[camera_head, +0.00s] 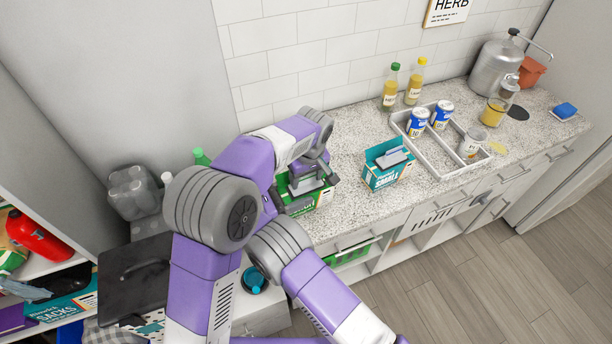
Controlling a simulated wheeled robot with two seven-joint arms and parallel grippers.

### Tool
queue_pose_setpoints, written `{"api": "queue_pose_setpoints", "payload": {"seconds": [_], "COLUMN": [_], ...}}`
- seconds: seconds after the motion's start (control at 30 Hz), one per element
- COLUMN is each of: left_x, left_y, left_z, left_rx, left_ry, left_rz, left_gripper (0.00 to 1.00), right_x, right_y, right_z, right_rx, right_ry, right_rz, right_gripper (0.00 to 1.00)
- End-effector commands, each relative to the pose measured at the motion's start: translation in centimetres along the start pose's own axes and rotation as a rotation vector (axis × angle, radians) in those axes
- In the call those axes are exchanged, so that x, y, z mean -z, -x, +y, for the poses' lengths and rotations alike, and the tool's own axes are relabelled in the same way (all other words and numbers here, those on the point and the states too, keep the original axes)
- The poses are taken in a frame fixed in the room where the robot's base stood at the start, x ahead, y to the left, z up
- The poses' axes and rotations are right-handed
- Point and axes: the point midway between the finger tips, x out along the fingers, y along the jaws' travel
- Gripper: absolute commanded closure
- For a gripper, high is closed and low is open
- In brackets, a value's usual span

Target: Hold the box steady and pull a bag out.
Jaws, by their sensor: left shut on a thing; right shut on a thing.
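The green box (322,196) stands on the counter, close to the wall of purple and grey arm links, which cover its left part. A grey bag (307,187) shows at its open top. My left gripper (316,172) reaches down from above and behind and is shut at the bag, over the box's top. My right gripper (284,204) is mostly hidden behind my arm links; only a dark part shows at the box's left side, where it is shut on the box. The exact contact of both grippers is hard to see.
A teal box (380,177) with a grey bag in its top stands to the right. Behind it lies a grey divided tray (432,160) with cans (418,122) and a jar (471,143). Two bottles (390,87) stand by the wall. Bare counter lies between the boxes.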

Motion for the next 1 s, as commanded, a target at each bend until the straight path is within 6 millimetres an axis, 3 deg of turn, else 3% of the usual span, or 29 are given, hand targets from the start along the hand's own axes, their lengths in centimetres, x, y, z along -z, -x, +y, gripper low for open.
{"api": "queue_pose_setpoints", "payload": {"seconds": [0.37,1.0], "left_x": [0.0,0.3], "left_y": [0.1,2.2], "left_z": [0.0,0.0], "left_rx": [0.000,-0.001], "left_ry": [0.000,0.000], "left_rz": [0.000,0.000], "left_gripper": [0.74,0.74], "right_x": [0.1,0.1], "right_y": [0.0,0.0], "right_z": [0.0,0.0], "right_rx": [-0.001,-0.001], "right_ry": [0.001,0.001], "right_rz": [0.001,0.002], "right_gripper": [0.85,0.85]}}
